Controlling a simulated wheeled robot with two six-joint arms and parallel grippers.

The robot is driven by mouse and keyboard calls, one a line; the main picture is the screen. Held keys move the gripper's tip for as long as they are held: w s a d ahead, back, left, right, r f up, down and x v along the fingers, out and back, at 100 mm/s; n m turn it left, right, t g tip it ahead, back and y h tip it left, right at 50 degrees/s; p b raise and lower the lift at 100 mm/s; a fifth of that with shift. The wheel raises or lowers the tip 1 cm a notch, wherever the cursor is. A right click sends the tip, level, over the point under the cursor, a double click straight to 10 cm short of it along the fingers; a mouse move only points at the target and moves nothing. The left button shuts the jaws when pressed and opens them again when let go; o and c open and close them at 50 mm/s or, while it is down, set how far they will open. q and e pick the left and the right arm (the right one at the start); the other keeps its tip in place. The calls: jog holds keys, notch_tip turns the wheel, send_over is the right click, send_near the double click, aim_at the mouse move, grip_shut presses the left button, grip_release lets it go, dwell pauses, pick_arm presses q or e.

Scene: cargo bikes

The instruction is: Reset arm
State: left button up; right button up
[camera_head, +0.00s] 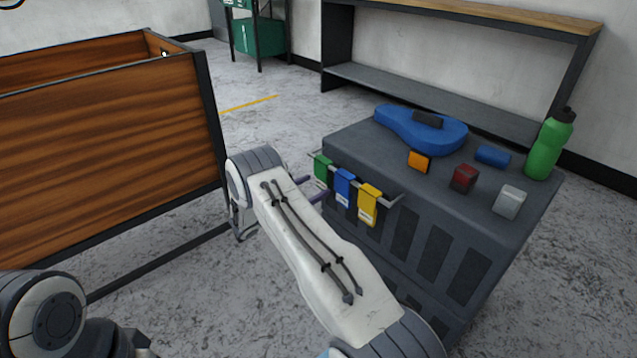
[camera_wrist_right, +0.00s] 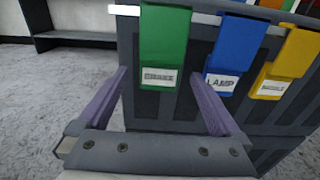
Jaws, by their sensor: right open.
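My right arm reaches toward the front of a dark grey cabinet (camera_head: 345,143). The right gripper (camera_head: 312,188) is mostly hidden behind its own wrist in the head view. In the right wrist view the right gripper (camera_wrist_right: 158,80) has its purple fingers spread wide with nothing held between them. A green tag (camera_head: 321,168), a blue tag (camera_head: 344,187) and a yellow tag (camera_head: 368,204) hang from a rail on the cabinet. The green tag (camera_wrist_right: 164,50), reading BRAKE, appears just beyond the open fingers. My left arm shows only a joint at the lower left; its gripper is out of view.
A wooden cargo box (camera_head: 110,150) stands at the left. On the cabinet are a blue saddle-shaped item (camera_head: 400,121), a green bottle (camera_head: 545,155), an orange block (camera_head: 418,161), a red block (camera_head: 464,178) and a clear block (camera_head: 509,201). A bench (camera_head: 430,100) stands behind.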

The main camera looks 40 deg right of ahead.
jog(key=a+p, duration=0.1)
jog(key=a, duration=0.6)
jog(key=shift+s+a, duration=0.3)
jog(key=s+a+r+m+g+y, duration=0.2)
jog(key=s+a+r+m+y, duration=0.4)
jog(key=s+a+r, duration=0.55)
jog(key=s+a+r+m+y, duration=0.25)
jog(key=s+a+y, duration=0.35)
jog(key=s+a, duration=0.5)
jog(key=s+a+r+m+y, duration=0.1)
jog(key=s+a+m+y, duration=0.2)
jog(key=s+a+y, duration=0.7)
notch_tip(320, 180, up, 35)
jog(key=s+d+h+p, duration=0.1)
jog(key=s+h+p, duration=0.1)
jog(key=p, duration=3.2)
jog(key=shift+s+d+f+t+h, duration=0.2)
jog(key=shift+s+t+h, duration=0.1)
jog(key=shift+t+h, duration=0.15)
